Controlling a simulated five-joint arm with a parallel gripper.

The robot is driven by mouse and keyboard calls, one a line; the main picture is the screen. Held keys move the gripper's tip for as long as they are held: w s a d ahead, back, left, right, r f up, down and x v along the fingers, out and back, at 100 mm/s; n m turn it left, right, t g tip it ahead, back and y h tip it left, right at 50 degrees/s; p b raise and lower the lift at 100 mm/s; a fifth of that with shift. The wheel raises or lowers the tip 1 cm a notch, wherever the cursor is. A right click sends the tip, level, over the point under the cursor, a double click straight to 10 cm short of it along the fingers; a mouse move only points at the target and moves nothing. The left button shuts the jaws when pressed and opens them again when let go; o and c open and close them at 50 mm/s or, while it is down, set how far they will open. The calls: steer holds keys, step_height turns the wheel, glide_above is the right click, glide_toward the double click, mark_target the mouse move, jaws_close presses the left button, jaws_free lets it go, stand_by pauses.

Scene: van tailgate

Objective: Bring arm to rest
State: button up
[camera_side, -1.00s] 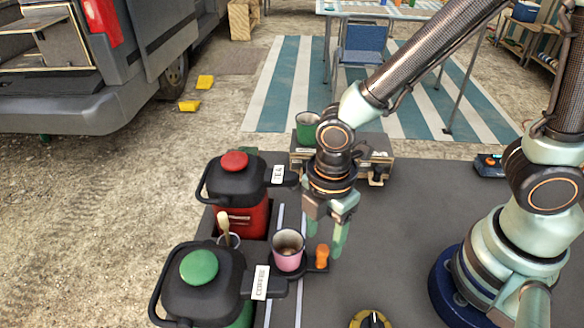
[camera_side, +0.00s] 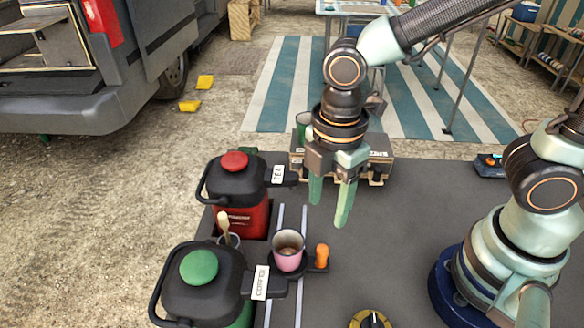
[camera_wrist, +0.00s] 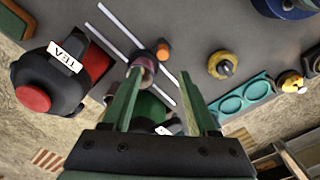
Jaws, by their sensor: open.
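My gripper (camera_side: 331,203) hangs above the dark tabletop with its two green fingers apart and nothing between them. In the wrist view my gripper (camera_wrist: 165,108) also shows open fingers. A pink cup (camera_side: 288,252) stands upright on a small dark holder with an orange knob (camera_side: 322,256), below and left of the fingers and apart from them. In the wrist view the cup (camera_wrist: 143,72) is partly hidden by the left finger.
A red tea dispenser (camera_side: 240,215) and a green-lidded coffee dispenser (camera_side: 200,285) stand at the left. A case (camera_side: 375,160) with a green cup (camera_side: 303,124) is behind my gripper. A yellow dial (camera_side: 371,319) sits at the front. The tabletop's middle is clear.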

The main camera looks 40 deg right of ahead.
steer(key=w+d+r+m+t, duration=0.2)
steer(key=d+r+m, duration=0.3)
steer(key=d+m, duration=0.3)
steer(key=w+d+r+m+t, duration=0.2)
steer(key=d+r+m, duration=0.3)
steer(key=d+m, duration=0.3)
steer(key=shift+w+d+m+t, duration=0.15)
steer(key=shift+w+m+t, duration=0.05)
steer(key=shift+m+t, duration=0.5)
